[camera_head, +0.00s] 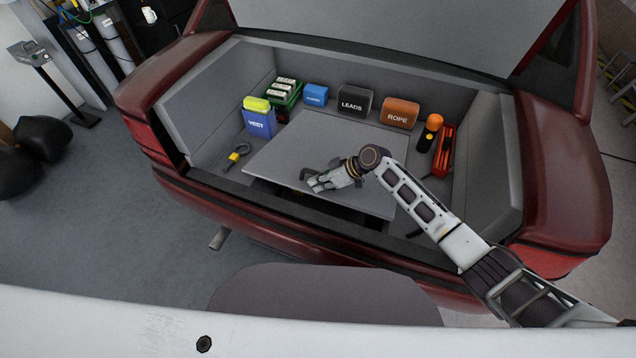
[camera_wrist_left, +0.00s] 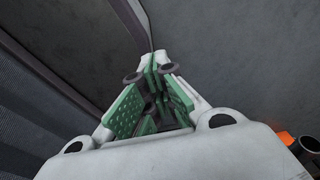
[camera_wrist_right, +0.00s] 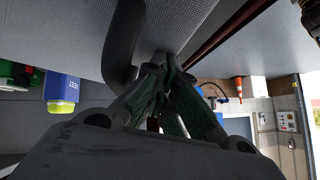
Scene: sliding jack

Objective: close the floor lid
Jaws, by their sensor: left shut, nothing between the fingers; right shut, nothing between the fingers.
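The floor lid (camera_head: 290,150) is a flat grey panel in the car boot. A dark gap shows under its front edge, so that edge appears slightly raised above the opening. My right gripper (camera_head: 318,184) is shut and empty, over the lid near its front edge; I cannot tell whether it touches. In the right wrist view, which appears upside down, the shut fingers (camera_wrist_right: 160,62) point at a grey surface. My left gripper (camera_wrist_left: 156,62) is shut and empty in the left wrist view, in front of a dark grey surface. It is not visible in the head view.
Behind the lid stand a vest box (camera_head: 260,120), green case (camera_head: 284,93), blue box (camera_head: 316,95), LEADS box (camera_head: 354,102) and ROPE box (camera_head: 399,113). An orange-topped torch (camera_head: 430,132) and red tool (camera_head: 445,150) are at right. A yellow-tagged ring (camera_head: 238,155) lies left.

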